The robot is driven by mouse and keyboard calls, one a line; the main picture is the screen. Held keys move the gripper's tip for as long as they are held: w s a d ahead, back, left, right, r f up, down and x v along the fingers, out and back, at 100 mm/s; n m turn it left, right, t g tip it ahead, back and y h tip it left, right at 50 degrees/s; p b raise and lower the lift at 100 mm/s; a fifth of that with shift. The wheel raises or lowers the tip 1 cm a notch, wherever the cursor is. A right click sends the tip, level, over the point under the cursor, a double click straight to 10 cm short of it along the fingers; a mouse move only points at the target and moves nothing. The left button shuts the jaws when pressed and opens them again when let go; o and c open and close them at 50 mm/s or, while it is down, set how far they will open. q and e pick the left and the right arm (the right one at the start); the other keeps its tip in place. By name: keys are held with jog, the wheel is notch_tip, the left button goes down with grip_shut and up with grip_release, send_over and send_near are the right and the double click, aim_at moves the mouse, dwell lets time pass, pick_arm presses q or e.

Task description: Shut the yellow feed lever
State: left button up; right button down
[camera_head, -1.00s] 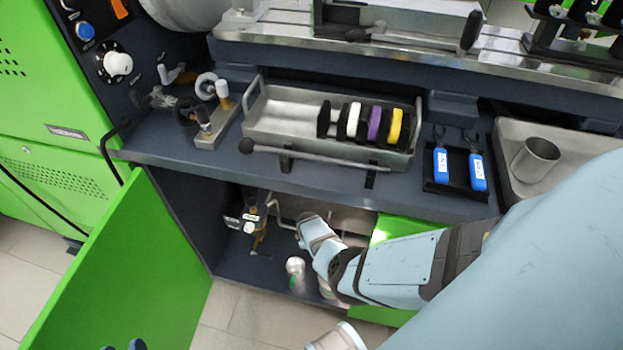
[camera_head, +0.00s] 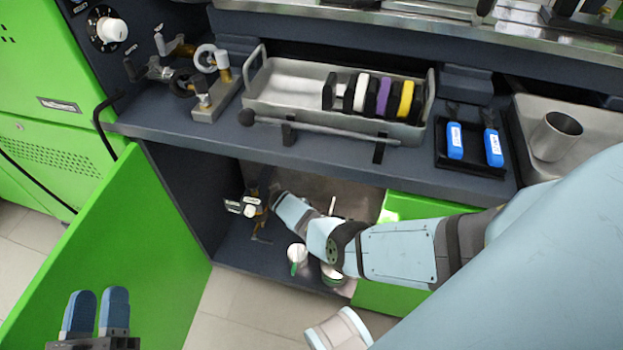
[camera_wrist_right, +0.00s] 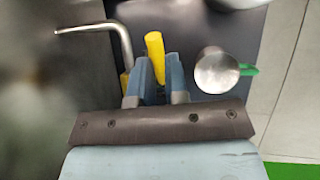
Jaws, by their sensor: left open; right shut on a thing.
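The yellow feed lever (camera_wrist_right: 155,56) shows in the right wrist view as a stubby yellow handle standing up between blue fingertips. My right gripper (camera_wrist_right: 159,85) is shut on it. In the head view my right arm reaches into the open cabinet under the bench, its hand end beside the pipework with a black-and-white fitting (camera_head: 245,207). The lever cannot be made out there. My left gripper (camera_head: 98,300) is open and empty at the lower left, in front of the green cabinet door and far from the lever.
In the right wrist view, a bent metal pipe (camera_wrist_right: 102,30) lies left of the lever and a metal cup-like part (camera_wrist_right: 216,72) right of it. The open green door (camera_head: 125,240) bounds the left. A metal tray (camera_head: 290,117) with coloured discs stands on the bench above.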

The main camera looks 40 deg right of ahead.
jog(key=c, duration=1.1)
grip_release()
jog(key=shift+r, duration=0.1)
pick_arm(q)
notch_tip(320, 180, down, 7)
jog(key=a+g+y+p, duration=0.2)
jog(key=g+y+p, duration=0.1)
jog(key=shift+a+p, duration=0.25)
jog(key=shift+p, duration=0.15)
pick_arm(e)
jog(key=v, duration=0.7)
jog(key=shift+a+r, duration=0.1)
jog(key=shift+a, duration=0.05)
